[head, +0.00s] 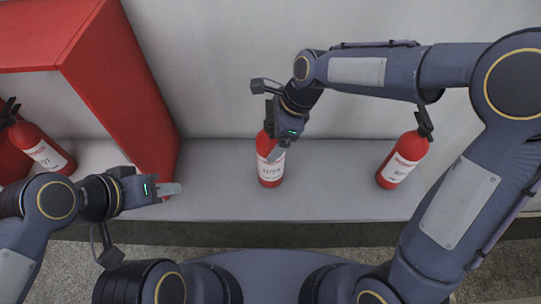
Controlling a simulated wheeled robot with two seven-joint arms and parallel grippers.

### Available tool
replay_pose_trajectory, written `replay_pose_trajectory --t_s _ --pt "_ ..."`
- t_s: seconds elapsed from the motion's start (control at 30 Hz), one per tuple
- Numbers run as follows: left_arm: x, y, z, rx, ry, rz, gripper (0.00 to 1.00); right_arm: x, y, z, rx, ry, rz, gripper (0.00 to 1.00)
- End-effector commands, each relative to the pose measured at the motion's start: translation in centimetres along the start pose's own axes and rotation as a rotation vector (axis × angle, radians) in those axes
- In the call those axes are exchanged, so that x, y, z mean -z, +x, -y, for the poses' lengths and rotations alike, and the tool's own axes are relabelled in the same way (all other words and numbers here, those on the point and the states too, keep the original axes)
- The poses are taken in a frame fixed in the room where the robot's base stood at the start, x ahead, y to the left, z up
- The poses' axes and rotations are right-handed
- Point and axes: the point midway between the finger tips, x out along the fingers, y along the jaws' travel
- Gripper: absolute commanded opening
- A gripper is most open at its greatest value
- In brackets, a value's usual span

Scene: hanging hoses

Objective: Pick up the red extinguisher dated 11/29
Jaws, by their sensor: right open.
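Three red extinguishers with white labels are in the head view. The middle one (271,170) stands upright on the grey ledge; its small label looks like 11/29 but is hard to read. Its top is hidden behind my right gripper (276,152), which is open and overlaps its upper part; I cannot tell whether they touch. The right extinguisher (402,160) stands on the ledge, its date unclear. The left extinguisher (38,148) is inside the red cabinet, its label partly legible. My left gripper (172,189) is over the ledge, holding nothing visible; its jaw opening is unclear.
The red cabinet (118,85) stands at the left on the grey ledge (335,190), its side wall near my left gripper. A pale wall (215,60) rises behind. The ledge is clear between the middle and right extinguishers. Carpet (490,270) shows below.

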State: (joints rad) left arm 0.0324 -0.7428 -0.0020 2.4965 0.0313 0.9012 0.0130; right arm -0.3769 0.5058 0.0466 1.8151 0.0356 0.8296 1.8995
Motion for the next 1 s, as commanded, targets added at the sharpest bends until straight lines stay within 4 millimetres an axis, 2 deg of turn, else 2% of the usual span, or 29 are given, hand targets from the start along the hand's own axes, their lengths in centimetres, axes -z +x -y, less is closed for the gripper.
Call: replay_pose_trajectory --t_s 0.07,0.17,0.77,1.0 --pt "-0.01 0.01 0.01 0.000 0.000 0.000 0.36 0.00 -0.02 0.00 0.000 0.000 0.000 0.90" --pt "-0.01 0.01 0.01 0.000 0.000 0.000 0.36 -0.01 -0.04 0.01 0.000 0.000 0.000 0.79" --pt "0.00 0.01 0.00 0.000 0.000 0.000 0.36 -0.02 -0.09 0.02 0.001 0.000 0.001 0.00" --pt "0.01 -0.02 -0.01 0.000 0.000 0.000 0.36 -0.18 -0.26 0.11 0.005 -0.001 0.004 0.00"
